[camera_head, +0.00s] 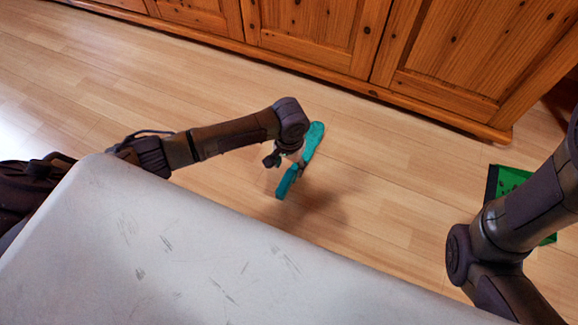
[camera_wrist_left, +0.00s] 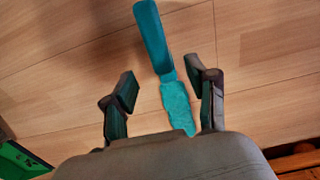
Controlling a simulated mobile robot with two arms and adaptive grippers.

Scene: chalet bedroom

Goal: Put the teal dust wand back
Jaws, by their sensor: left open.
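The teal dust wand (camera_head: 314,137) lies on the wooden floor in front of the cabinet. In the left wrist view its smooth part (camera_wrist_left: 153,35) points up and away, and its textured part (camera_wrist_left: 177,104) runs back toward the gripper's palm. My left gripper (camera_head: 290,160) is over the wand and hides its middle in the head view. In the left wrist view the left gripper (camera_wrist_left: 163,76) is open, with the wand between its spread fingers and no visible grip. I cannot tell the exact height between fingers and wand. My right arm shows at the right; its gripper is out of sight.
A pine cabinet (camera_head: 310,35) with panelled doors stands along the back. A green, dark-edged object (camera_head: 508,180) lies on the floor at the right, partly behind my right arm; green also shows at the left wrist view's lower left. The floor (camera_head: 400,170) between is clear.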

